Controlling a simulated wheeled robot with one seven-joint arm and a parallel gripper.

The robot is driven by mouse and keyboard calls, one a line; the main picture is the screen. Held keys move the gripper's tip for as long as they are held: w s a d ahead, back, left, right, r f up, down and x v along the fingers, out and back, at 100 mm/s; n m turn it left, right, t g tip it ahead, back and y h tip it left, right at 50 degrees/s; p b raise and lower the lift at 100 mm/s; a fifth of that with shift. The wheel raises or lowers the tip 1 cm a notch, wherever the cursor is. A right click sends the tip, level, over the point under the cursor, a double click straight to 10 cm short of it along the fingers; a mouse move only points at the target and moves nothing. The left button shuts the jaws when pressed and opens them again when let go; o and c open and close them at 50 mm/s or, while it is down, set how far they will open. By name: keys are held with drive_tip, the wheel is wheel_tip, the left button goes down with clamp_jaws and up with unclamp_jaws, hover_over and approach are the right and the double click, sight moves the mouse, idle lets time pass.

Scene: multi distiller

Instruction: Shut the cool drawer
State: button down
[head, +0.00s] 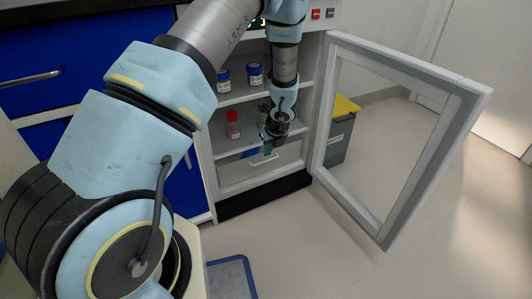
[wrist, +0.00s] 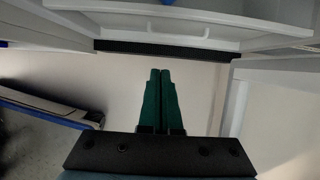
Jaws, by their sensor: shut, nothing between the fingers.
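The cool drawer (head: 240,172) is the white drawer at the bottom of the open cabinet, with a pale bar handle (head: 263,160) on its front. I cannot tell exactly how far out it stands. In the wrist view, the white drawer front (wrist: 90,18) crosses the top, with its handle (wrist: 180,33) near the middle. My gripper (head: 266,149) is in front of the cabinet, just above the drawer handle in the head view. In the wrist view its green fingers (wrist: 160,72) are together and empty, apart from the drawer front.
The cabinet's framed door (head: 468,95) stands wide open to the right. A red-capped jar (head: 233,125) and blue-capped jars (head: 254,74) stand on the shelves. A grey bin with a yellow lid (head: 345,106) is behind the door. A blue-edged tray (head: 232,275) lies low in front.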

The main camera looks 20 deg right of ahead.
drive_tip(key=d+f+t+b, duration=0.2)
drive_tip(key=d+f+b, duration=0.1)
drive_tip(key=d+b, duration=0.35)
drive_tip(key=t+y+b, duration=0.1)
drive_tip(key=t+b, duration=0.2)
drive_tip(key=b, duration=1)
approach(283, 148)
drive_tip(key=shift+x, duration=3.05)
drive_tip(key=shift+d, duration=0.1)
